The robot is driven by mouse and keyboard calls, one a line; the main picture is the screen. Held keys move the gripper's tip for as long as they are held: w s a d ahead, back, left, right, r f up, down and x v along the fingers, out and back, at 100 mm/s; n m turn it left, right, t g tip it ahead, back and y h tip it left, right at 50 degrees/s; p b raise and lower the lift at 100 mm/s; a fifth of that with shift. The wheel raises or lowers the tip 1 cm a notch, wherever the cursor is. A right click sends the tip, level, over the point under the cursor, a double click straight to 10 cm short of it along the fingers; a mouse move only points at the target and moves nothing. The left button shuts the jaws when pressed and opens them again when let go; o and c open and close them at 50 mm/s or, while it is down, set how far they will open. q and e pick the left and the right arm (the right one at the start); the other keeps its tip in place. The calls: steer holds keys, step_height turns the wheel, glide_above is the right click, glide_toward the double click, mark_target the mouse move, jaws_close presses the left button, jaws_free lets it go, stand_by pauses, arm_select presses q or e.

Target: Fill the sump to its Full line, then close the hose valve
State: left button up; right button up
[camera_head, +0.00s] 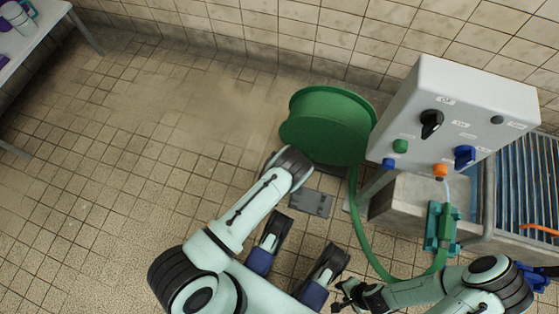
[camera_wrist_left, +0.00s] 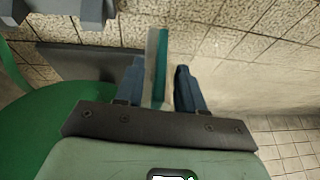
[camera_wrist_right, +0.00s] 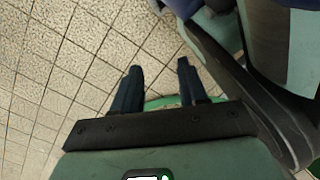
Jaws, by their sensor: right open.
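A green hose (camera_head: 366,245) runs down from the green reel (camera_head: 322,124) and curves across the floor to a teal clamp-like fitting (camera_head: 432,232) below the grey control box (camera_head: 455,98). An orange connector (camera_head: 440,170) is under the box. The box carries a black knob (camera_head: 431,122) and a blue knob (camera_head: 464,155); I cannot tell which part is the hose valve. The sump and its Full line are not clearly identifiable. My right gripper (camera_head: 342,294) is open and low; its fingers show apart (camera_wrist_right: 160,75). My left gripper (camera_wrist_left: 160,80) is open, with a teal-edged strip between or beyond its fingers.
A pale concrete basin (camera_head: 407,197) stands beneath the box, with blue grating (camera_head: 525,175) to its right. A dark square plate (camera_head: 311,203) lies on the floor. A table (camera_head: 35,25) stands far left. The tiled floor at left is clear.

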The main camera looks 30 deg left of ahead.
arm_select(q)
steer(key=shift+x, duration=0.85)
arm_select(e)
steer(key=shift+s+d+f, duration=0.1)
steer(key=shift+s+f, duration=0.15)
steer(key=shift+s, duration=0.45)
arm_select(q)
jaws_close()
steer(key=shift+s+a, duration=0.1)
steer(key=shift+s, duration=0.15)
steer(key=shift+w+h+p, duration=0.1)
steer(key=shift+h+p, duration=0.25)
steer(key=shift+h, duration=0.35)
arm_select(e)
steer(key=shift+w+r, duration=0.25)
steer(key=shift+w, duration=0.3)
steer(key=shift+w+r, duration=0.2)
steer(key=shift+w, duration=0.3)
arm_select(q)
jaws_free()
